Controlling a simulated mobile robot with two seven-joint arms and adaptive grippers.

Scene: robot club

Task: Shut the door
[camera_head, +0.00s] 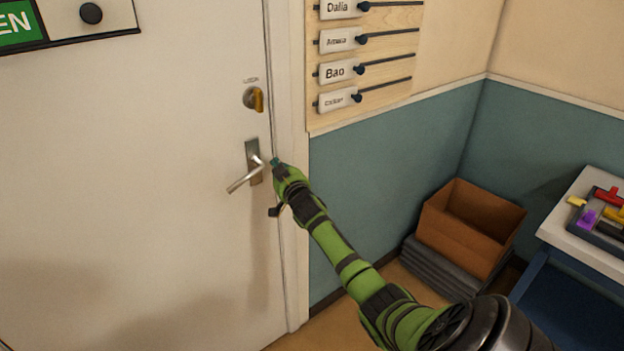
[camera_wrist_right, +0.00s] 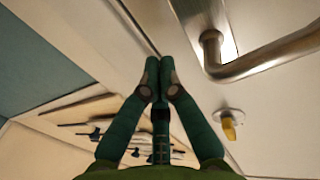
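The white door (camera_head: 130,190) fills the left of the head view and looks flush or nearly flush with its frame (camera_head: 294,150); I cannot tell whether it is latched. Its silver lever handle (camera_head: 245,180) is tilted, with the free end lower left. The handle also shows large in the right wrist view (camera_wrist_right: 265,58). My green right gripper (camera_head: 276,163) is just right of the handle, by the door's edge. In the right wrist view its fingertips (camera_wrist_right: 159,66) are together with nothing between them. Whether they touch the door is unclear. My left gripper is not in view.
A yellow lock knob (camera_head: 255,98) sits above the handle. A wooden name board (camera_head: 395,50) with pegs hangs right of the frame. A cardboard box (camera_head: 465,225) stands on dark stacked mats (camera_head: 435,272) in the corner. A table (camera_head: 560,225) with coloured items is at right.

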